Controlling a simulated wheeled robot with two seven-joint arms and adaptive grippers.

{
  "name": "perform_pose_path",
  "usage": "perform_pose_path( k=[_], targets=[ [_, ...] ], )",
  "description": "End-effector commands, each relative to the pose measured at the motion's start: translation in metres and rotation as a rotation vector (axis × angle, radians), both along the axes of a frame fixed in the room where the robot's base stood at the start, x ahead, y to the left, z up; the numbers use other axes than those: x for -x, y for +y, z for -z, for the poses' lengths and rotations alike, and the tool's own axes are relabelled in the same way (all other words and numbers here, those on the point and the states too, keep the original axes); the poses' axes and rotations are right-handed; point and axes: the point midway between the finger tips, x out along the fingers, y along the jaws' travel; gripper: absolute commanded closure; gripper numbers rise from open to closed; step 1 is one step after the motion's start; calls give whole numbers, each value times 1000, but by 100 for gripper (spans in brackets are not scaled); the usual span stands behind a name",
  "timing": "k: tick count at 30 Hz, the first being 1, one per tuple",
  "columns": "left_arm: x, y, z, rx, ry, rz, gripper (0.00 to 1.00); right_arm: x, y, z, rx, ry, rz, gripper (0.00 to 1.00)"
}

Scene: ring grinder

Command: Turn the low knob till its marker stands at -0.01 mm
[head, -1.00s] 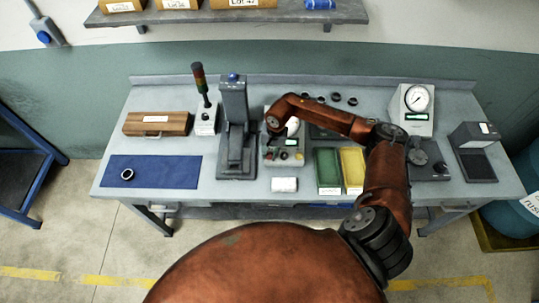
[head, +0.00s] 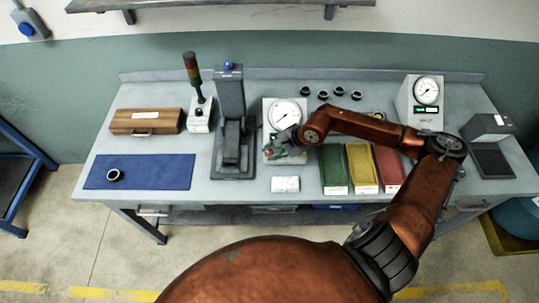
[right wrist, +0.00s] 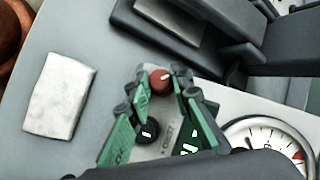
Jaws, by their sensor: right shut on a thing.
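The gauge box (head: 271,110) stands in the middle of the table with a round white dial (head: 285,112), which also shows at the right in the right wrist view (right wrist: 268,146). My right gripper (head: 272,151) is at the front of this box. In the right wrist view, its green fingers (right wrist: 162,77) close around a red knob (right wrist: 160,82) with a white marker line. A black knob (right wrist: 147,131) with a white line sits between the fingers, nearer the palm. The lettering by the knobs is too small to read surely. My left gripper is out of view.
A grey stand (head: 231,100) is close left of the box. A white block (head: 285,184) lies in front. Green (head: 333,165), yellow (head: 362,165) and red (head: 389,163) trays stand right. Several dark rings lie behind. A second dial gauge (head: 425,92) stands farther right.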

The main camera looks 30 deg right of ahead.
Motion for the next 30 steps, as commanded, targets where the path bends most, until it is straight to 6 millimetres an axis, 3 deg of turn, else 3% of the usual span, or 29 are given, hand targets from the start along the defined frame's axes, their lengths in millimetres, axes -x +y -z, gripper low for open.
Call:
perform_pose_path(
  k=[3, 12, 30],
  targets=[
    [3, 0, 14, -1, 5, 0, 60, 2, -1, 5, -53, -32, 81, 100],
    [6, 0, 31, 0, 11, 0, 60, 3, 0, 4, -165, -103, 249, 100],
    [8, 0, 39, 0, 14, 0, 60, 3, 0, 2, -234, -145, 355, 100]
  ],
)
